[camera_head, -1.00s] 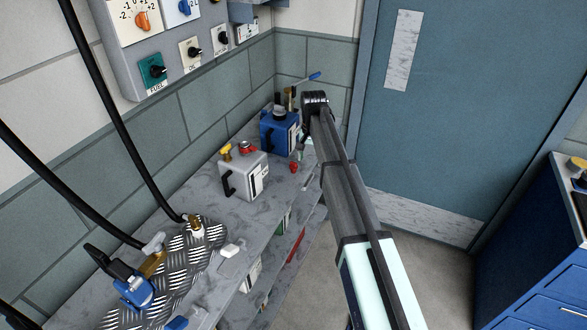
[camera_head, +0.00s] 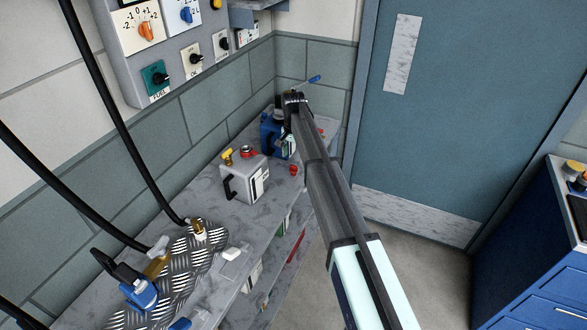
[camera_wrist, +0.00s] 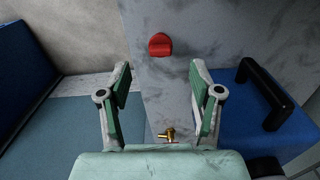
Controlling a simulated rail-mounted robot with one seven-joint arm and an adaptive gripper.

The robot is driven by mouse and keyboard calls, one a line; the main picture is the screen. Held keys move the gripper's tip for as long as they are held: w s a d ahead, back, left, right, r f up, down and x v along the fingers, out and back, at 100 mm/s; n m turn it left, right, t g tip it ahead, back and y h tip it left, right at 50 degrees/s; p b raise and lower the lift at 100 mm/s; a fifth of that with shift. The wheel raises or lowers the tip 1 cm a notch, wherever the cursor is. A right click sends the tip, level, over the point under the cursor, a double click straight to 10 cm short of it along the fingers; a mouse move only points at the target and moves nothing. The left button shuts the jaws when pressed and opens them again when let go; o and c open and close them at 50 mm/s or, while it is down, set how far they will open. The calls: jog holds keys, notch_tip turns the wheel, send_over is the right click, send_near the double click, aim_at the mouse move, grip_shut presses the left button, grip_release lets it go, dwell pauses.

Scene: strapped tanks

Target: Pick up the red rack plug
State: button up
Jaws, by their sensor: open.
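The red rack plug (camera_head: 293,169) is a small red piece on the grey shelf (camera_head: 240,230), near its front edge and right of the white tank. In the wrist view the plug (camera_wrist: 160,44) lies on the grey surface, centred between the finger lines but beyond the fingertips. My gripper (camera_wrist: 160,82) is open, with green-padded fingers apart and nothing between them. In the head view it is mostly hidden behind my arm, close to the blue tank.
A blue tank (camera_head: 271,135) with a black handle stands close beside my gripper; it fills the right of the wrist view (camera_wrist: 250,112). A white tank (camera_head: 243,182) with yellow and red caps stands to the left. A brass fitting (camera_wrist: 168,134) shows between the fingers' bases.

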aim_at(294, 166)
jog(key=shift+w+f+p, duration=0.1)
jog(key=shift+f+p, duration=1.15)
jog(key=shift+f, duration=1.9)
jog(key=c, duration=1)
